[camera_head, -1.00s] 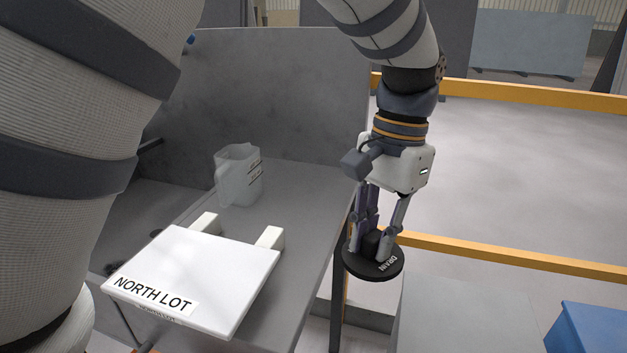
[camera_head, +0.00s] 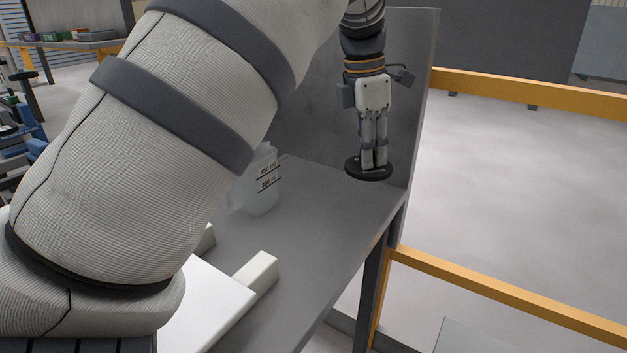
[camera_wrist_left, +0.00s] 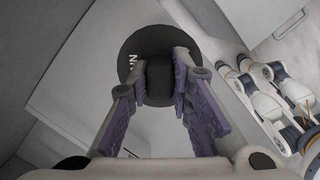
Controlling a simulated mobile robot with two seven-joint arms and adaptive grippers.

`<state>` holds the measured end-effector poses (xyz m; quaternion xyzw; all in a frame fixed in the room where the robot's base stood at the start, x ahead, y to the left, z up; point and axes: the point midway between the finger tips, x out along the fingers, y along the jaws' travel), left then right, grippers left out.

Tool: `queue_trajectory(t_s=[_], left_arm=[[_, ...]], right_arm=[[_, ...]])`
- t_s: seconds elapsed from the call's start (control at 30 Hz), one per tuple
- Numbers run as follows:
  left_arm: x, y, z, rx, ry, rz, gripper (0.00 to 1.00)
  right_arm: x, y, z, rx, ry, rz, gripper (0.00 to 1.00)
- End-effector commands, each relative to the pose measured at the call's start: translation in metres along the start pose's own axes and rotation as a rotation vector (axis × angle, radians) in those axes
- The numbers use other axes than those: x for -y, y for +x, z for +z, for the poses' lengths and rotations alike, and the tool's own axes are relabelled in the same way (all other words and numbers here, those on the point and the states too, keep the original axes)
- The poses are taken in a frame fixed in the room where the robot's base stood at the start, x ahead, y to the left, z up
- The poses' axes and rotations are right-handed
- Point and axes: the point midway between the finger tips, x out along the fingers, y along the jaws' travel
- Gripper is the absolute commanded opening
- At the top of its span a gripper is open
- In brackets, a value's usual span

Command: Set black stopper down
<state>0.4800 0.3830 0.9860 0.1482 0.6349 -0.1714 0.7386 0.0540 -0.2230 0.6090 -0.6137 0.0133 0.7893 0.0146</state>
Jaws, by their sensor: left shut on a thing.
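The black stopper (camera_head: 368,174) is a round dark disc with a raised grip block and white lettering. My left gripper (camera_head: 371,157) is shut on its block and holds it upright, disc down. In the head view it is over the far right part of the grey bench (camera_head: 325,215), close to the back panel. I cannot tell whether the disc touches the bench. In the left wrist view, the stopper (camera_wrist_left: 158,101) sits between the fingertips of my left gripper (camera_wrist_left: 160,82).
A translucent jug (camera_head: 259,188) with volume marks stands on the bench, left of the stopper. A white board (camera_head: 212,302) lies nearer, with a pale block (camera_head: 257,271) at its edge. A grey panel (camera_head: 415,95) rises behind. A yellow rail (camera_head: 480,283) runs beyond the bench's right edge.

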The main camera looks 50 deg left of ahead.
Motion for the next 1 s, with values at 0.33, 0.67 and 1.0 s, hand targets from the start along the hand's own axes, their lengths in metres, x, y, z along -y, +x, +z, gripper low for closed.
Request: queue_trajectory(t_s=[0.33, 0.67, 1.0], left_arm=[[-0.029, 0.011, -0.007, -0.003, -0.375, 0.053, 0.00], [-0.029, 0.067, -0.016, -0.001, -0.372, 0.055, 0.00], [-0.029, 0.089, -0.018, 0.001, -0.369, 0.055, 0.00]], right_arm=[[0.000, 0.004, 0.002, 0.011, 0.000, 0.000, 0.40], [0.000, 0.001, 0.001, 0.003, 0.000, 0.000, 0.40], [0.000, 0.001, 0.000, 0.002, 0.000, 0.000, 0.40]])
